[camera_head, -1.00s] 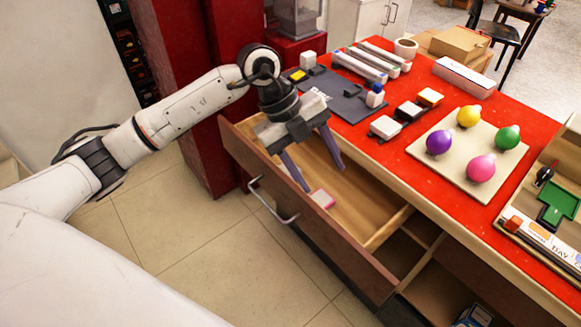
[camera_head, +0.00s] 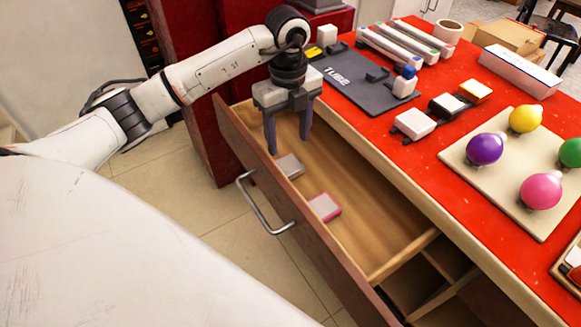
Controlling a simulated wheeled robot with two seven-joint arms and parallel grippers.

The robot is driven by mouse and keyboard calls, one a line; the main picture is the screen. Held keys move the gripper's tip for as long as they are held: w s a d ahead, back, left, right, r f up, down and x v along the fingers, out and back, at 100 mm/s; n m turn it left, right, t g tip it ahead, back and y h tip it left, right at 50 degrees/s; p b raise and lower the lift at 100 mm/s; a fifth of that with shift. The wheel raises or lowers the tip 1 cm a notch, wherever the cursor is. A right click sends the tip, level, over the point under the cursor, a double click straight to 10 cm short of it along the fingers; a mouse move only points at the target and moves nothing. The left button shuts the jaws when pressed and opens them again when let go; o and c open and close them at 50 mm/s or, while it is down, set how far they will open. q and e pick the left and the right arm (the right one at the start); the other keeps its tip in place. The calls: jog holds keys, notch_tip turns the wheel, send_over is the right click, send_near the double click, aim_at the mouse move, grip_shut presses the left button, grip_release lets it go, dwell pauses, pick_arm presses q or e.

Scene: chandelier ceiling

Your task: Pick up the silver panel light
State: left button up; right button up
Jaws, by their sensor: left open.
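A small square silver panel light (camera_head: 290,166) lies in the open drawer (camera_head: 385,235), near its front wall. A pink-edged square panel (camera_head: 325,207) lies in the same drawer, apart from it and nearer the camera. My left gripper (camera_head: 288,144) points down over the drawer, with its two dark fingers spread and nothing between them. Its fingertips appear just behind and above the silver panel light; the exact height gap is hard to tell. My right gripper is out of view.
The red tabletop (camera_head: 395,125) beside the drawer holds a dark board marked "TUBE" (camera_head: 365,98), several tubes, small switch-like blocks and a pale board (camera_head: 495,195) with colored bulbs. The drawer's handle (camera_head: 262,208) sticks out in front. The drawer's right part is bare.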

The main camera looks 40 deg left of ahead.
aim_at(289, 164)
pick_arm(q)
notch_tip(289, 164, down, 8)
jog(key=shift+b, duration=0.4)
jog(key=c, duration=0.8)
jog(key=shift+r, duration=0.15)
